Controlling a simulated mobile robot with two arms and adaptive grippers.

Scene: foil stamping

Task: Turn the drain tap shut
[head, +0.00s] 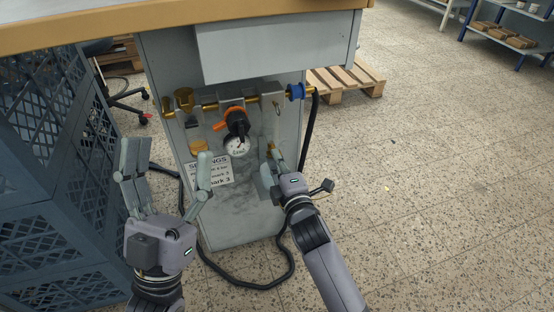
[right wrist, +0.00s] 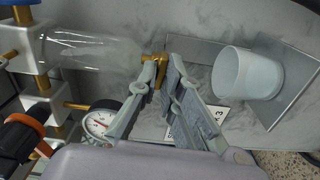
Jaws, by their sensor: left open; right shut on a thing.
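The drain tap (right wrist: 153,72) is a small brass fitting at the end of a clear bowl (right wrist: 95,50) in the right wrist view. My right gripper (right wrist: 164,76) is shut on it, with the fingertips around the brass. In the head view my right gripper (head: 276,162) is at the lower right of the panel, and its fingers largely hide the tap. My left gripper (head: 174,172) is open and empty, in front of the panel's left side and apart from it.
A white cup (right wrist: 240,74) stands on a grey bracket (right wrist: 285,98) below the tap. A pressure gauge (head: 236,146), black knob (head: 237,121) and settings label (head: 210,172) are beside my right gripper. Blue crates (head: 55,180) stand left; a black hose (head: 245,285) loops below.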

